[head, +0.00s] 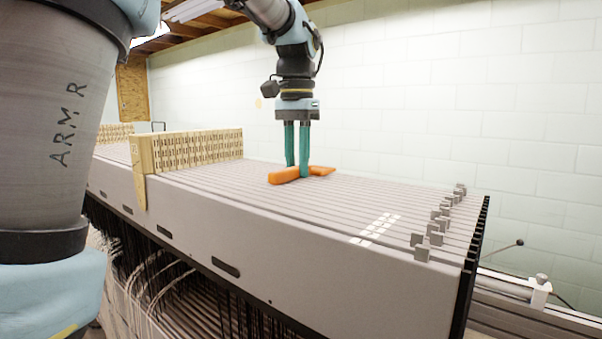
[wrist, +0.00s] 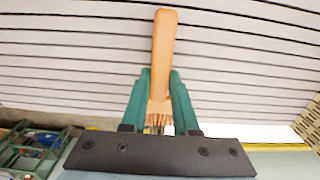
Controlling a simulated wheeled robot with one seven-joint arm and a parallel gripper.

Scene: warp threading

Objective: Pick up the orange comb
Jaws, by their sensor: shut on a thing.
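The orange comb (head: 286,175) is at the top of the grey slatted loom surface (head: 220,181) in the head view. My gripper (head: 298,172) points down with its two green fingers on either side of the comb. In the wrist view the comb (wrist: 164,52) runs upward from between the green fingers (wrist: 160,98), with its toothed end near the gripper's base. The gripper is shut on the comb. I cannot tell whether the comb still touches the slats.
A tan pegged block (head: 195,150) stands on the slats to the left. Small grey tabs (head: 437,225) stick up along the right end. White marks (head: 376,229) lie near the front edge. The slats around the comb are clear.

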